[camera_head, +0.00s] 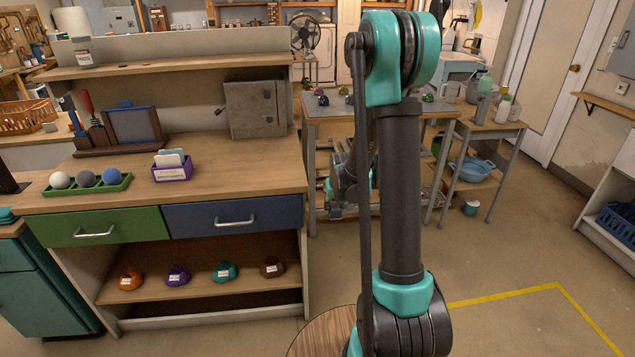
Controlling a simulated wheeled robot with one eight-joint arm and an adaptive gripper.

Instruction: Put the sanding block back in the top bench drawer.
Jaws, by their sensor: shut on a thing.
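My gripper (338,207) is small and partly hidden behind my own arm, to the right of the workbench and in front of the table behind it. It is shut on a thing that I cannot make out. I cannot pick out a sanding block anywhere. The workbench (235,168) at the left has two drawers side by side under its top, a green drawer (70,235) and a blue drawer (270,208). Each has a pale bar handle, and both look shut. My gripper is apart from both drawers.
The bench top holds a green tray with balls (120,186), a purple card holder (172,175) and a grey box (256,125). Several coloured pouches sit on the shelf below. A wooden round top (315,338) is at the bottom. Floor at right is clear.

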